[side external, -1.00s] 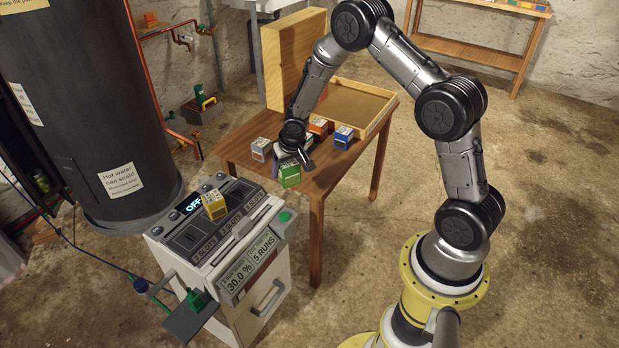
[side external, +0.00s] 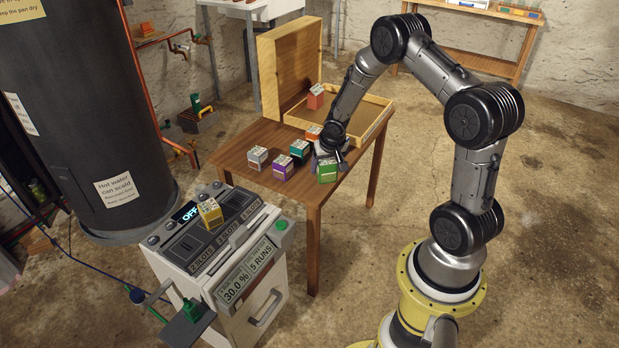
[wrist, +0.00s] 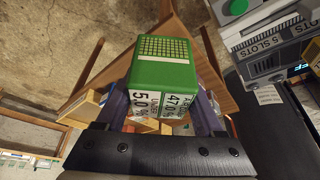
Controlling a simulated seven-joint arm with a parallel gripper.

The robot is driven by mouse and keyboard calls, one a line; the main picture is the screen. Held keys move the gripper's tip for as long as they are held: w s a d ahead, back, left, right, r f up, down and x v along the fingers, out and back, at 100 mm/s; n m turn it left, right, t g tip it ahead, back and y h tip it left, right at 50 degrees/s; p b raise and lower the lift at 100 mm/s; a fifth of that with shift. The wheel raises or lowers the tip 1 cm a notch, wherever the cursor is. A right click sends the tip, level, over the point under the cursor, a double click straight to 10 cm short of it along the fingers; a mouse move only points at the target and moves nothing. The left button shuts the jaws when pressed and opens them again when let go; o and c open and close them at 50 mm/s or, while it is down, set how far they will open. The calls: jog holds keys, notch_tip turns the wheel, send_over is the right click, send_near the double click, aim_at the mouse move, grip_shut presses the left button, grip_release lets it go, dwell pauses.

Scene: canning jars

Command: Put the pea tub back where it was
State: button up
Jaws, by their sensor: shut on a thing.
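A green block (side external: 327,172) with a white label is held between the fingers of my gripper (side external: 328,157). It fills the middle of the wrist view (wrist: 170,65), its grid-marked green face showing and its label towards the gripper. My gripper is shut on it at the right front part of the wooden table (side external: 240,150). I cannot tell how far it is above the tabletop. No readable name marks any block as the pea tub.
Purple (side external: 282,167), teal (side external: 300,150), white (side external: 257,158) and orange (side external: 313,133) blocks stand on the table. A red block (side external: 316,96) is at the open wooden case (side external: 378,103). A yellow block (side external: 210,213) sits on the slotted machine (side external: 190,250).

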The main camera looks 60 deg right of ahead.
jog(key=w+d+f, duration=0.1)
jog(key=w+f, duration=0.1)
jog(key=w+d+f, duration=0.2)
jog(key=w, duration=0.1)
jog(key=w+d+f, duration=0.2)
jog(key=f, duration=0.1)
jog(key=shift+w, duration=0.4)
jog(key=shift+w+d+f, duration=0.2)
jog(key=shift+w+f, duration=0.15)
jog(key=shift+f, duration=0.25)
jog(key=shift+w+f, duration=0.1)
jog(key=shift+f, duration=1.45)
jog(key=shift+f, duration=0.15)
jog(key=o, duration=1.4)
